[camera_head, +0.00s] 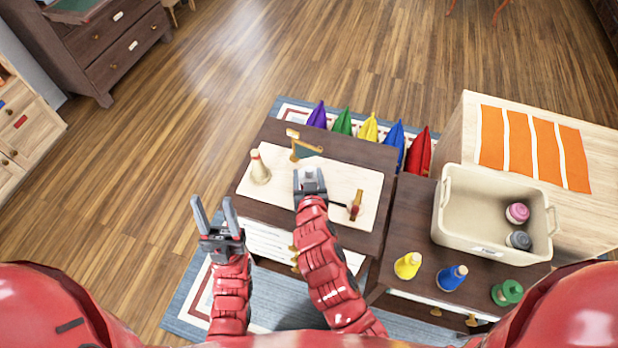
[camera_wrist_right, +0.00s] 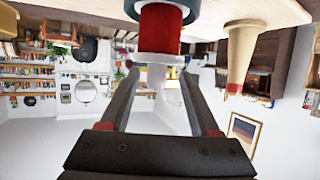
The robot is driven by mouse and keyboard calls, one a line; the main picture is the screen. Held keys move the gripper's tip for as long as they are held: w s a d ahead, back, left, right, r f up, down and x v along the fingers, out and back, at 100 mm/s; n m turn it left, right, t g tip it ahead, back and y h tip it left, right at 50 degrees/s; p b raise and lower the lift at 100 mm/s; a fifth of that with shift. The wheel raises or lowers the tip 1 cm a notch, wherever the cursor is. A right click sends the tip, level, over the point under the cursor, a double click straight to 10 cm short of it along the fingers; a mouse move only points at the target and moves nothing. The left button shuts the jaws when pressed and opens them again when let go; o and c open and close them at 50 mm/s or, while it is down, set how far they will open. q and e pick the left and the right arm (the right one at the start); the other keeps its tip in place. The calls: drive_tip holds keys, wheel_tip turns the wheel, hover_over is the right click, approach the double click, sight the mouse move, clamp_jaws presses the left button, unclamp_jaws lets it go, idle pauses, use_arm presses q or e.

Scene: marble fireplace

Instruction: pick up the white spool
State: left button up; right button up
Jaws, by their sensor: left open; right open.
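The white spool (camera_head: 260,172) is a cream cone with a red tip. It stands upright on the pale board (camera_head: 338,168) on the dark table, left of my right gripper. In the right wrist view, which is upside down, the spool (camera_wrist_right: 243,45) is right of the fingers and apart from them. My right gripper (camera_head: 309,173) is open over the board. In its wrist view a red cylinder (camera_wrist_right: 160,30) with a white end and teal base shows beyond the fingertips; I cannot tell whether they touch it. My left gripper (camera_head: 214,212) is open and empty, left of the table.
A green-and-gold item (camera_head: 306,148) and a red-and-gold item (camera_head: 356,206) are on the board. Yellow (camera_head: 408,265), blue (camera_head: 452,277) and green (camera_head: 508,292) spools stand on the right table. A beige bin (camera_head: 455,222) holds pink and grey spools. Open floor lies left.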

drive_tip(key=shift+w+d+p, duration=0.1)
drive_tip(key=shift+w+p, duration=0.2)
drive_tip(key=shift+w, duration=0.15)
drive_tip(key=p+x, duration=0.1)
drive_tip(key=x, duration=0.2)
drive_tip(key=shift+w+d, duration=0.1)
drive_tip(key=shift+w+f, duration=0.25)
drive_tip(key=shift+w, duration=0.2)
drive_tip(key=shift+c, duration=0.3)
drive_tip(key=shift+s, duration=0.1)
clamp_jaws()
